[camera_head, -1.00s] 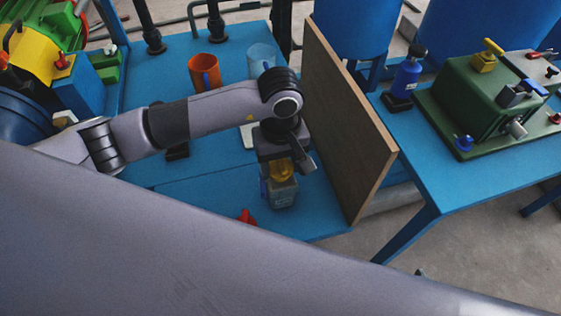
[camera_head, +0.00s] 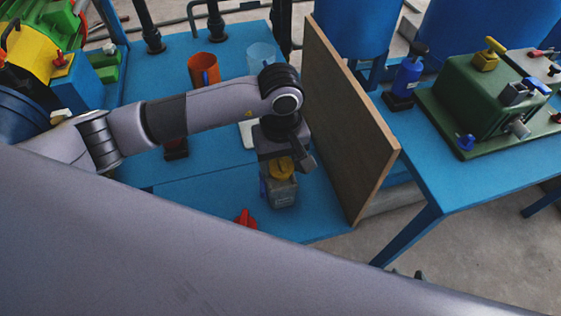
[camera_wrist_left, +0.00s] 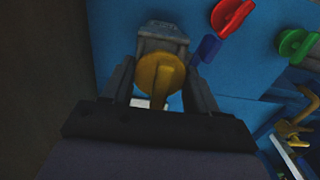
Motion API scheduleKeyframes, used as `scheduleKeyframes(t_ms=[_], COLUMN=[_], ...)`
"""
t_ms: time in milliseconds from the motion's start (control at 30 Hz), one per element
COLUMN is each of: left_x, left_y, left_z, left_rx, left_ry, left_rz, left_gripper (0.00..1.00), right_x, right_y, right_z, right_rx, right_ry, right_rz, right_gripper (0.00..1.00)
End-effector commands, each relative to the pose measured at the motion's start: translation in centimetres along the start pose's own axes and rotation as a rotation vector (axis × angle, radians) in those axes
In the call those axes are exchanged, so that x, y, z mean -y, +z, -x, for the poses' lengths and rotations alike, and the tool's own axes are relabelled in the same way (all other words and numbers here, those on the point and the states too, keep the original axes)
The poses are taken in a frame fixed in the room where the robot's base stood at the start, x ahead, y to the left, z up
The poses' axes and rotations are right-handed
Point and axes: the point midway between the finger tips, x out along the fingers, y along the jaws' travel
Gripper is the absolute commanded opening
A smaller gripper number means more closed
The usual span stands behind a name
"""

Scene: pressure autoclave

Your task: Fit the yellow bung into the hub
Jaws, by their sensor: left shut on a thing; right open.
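My left gripper (camera_head: 284,163) points down over the blue bench, shut on the yellow bung (camera_head: 281,168). In the left wrist view the yellow bung (camera_wrist_left: 160,74) shows as a round disc between the two fingers of the gripper (camera_wrist_left: 160,80). A grey block (camera_head: 283,194), which looks like the hub, stands on the bench right under the bung; it also shows in the left wrist view (camera_wrist_left: 162,38). I cannot tell whether the bung is seated in it or just above it. Only dark tips of my right gripper (camera_head: 406,274) show past the grey arm in the foreground.
A wooden panel (camera_head: 345,120) stands upright just right of the block. A red knob (camera_head: 246,219) is left of the block near the bench's front edge. An orange mug (camera_head: 203,70) and a pale blue cup (camera_head: 261,58) stand behind. A green machine (camera_head: 490,95) sits on the right bench.

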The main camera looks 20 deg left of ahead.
Motion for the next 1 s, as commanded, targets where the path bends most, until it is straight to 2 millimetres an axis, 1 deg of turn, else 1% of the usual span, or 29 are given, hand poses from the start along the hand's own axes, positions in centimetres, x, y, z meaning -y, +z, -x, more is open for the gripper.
scheduleKeyframes(t_ms=[1000], left_x=[0.03], left_y=[0.02], left_z=[-0.01], left_rx=[0.0], left_ry=[-0.001], left_rz=[0.001], left_gripper=[0.29], right_x=[-0.13], right_y=[0.59], right_z=[-0.36], right_rx=[0.002], right_ry=[-0.002], right_rz=[0.011], right_gripper=[0.43])
